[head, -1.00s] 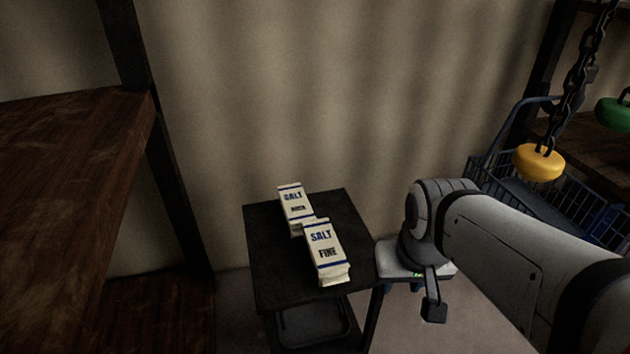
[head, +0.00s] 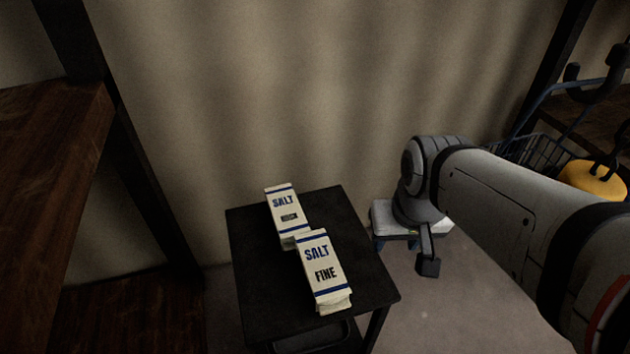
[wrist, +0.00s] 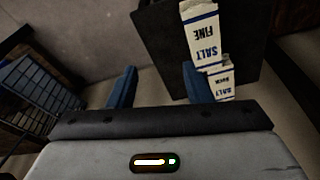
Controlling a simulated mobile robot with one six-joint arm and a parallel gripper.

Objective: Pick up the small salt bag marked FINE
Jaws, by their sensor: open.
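In the wrist view the FINE bag (wrist: 205,38) is upside down at the top, beyond my right finger, and the other bag (wrist: 222,84) is partly behind that finger. My gripper (wrist: 153,85) is open with nothing between its blue fingers. In the head view my arm is right of the table, and the fingers are mostly hidden.
A dark wooden shelf (head: 50,170) stands at the left. A blue wire cart (head: 540,150) and a yellow round weight (head: 592,180) are at the right. Bare floor lies right of the table.

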